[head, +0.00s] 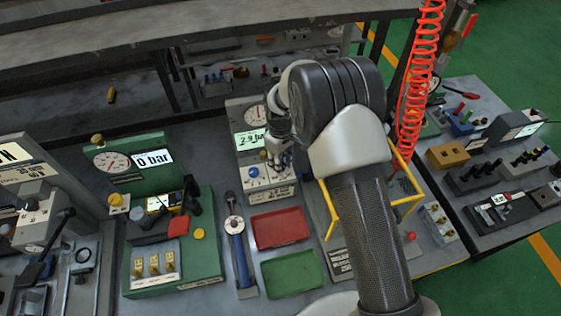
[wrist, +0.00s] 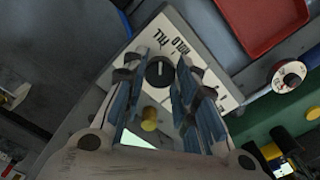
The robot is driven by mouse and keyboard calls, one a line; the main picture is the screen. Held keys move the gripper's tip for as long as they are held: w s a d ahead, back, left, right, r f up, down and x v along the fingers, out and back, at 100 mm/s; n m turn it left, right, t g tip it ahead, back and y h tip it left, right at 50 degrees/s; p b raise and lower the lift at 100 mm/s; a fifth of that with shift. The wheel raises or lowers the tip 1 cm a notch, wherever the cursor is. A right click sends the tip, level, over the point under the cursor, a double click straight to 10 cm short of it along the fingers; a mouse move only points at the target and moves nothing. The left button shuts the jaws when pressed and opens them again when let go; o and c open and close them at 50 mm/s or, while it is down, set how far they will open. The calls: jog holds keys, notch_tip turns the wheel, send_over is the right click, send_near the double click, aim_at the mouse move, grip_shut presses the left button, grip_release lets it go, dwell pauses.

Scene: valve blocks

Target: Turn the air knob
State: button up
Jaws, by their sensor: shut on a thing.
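A grey valve block (head: 248,112) has a round gauge at its top and a lit display (head: 250,140) that reads about 2.9 bar. In the wrist view, a round black knob (wrist: 159,72) with a white pointer line sits on a pale plate with lettering, part of which looks like FILL and HOLD. My gripper (wrist: 162,68) is over this plate, its two fingers on either side of the black knob and shut on it. In the head view, my gripper (head: 279,158) is at the right side of the block and hides the knob there.
A yellow knob (wrist: 149,118) stands close by between the fingers. A blue knob (head: 253,171) is on the block's front. Red (head: 280,227) and green (head: 292,273) trays lie in front. A green block (head: 170,240) with a 0 bar display is left. A red coiled hose (head: 420,80) hangs right.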

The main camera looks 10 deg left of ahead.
jog(key=o, duration=1.1)
notch_tip(320, 180, up, 12)
jog(key=shift+r, duration=0.1)
dwell(0.4)
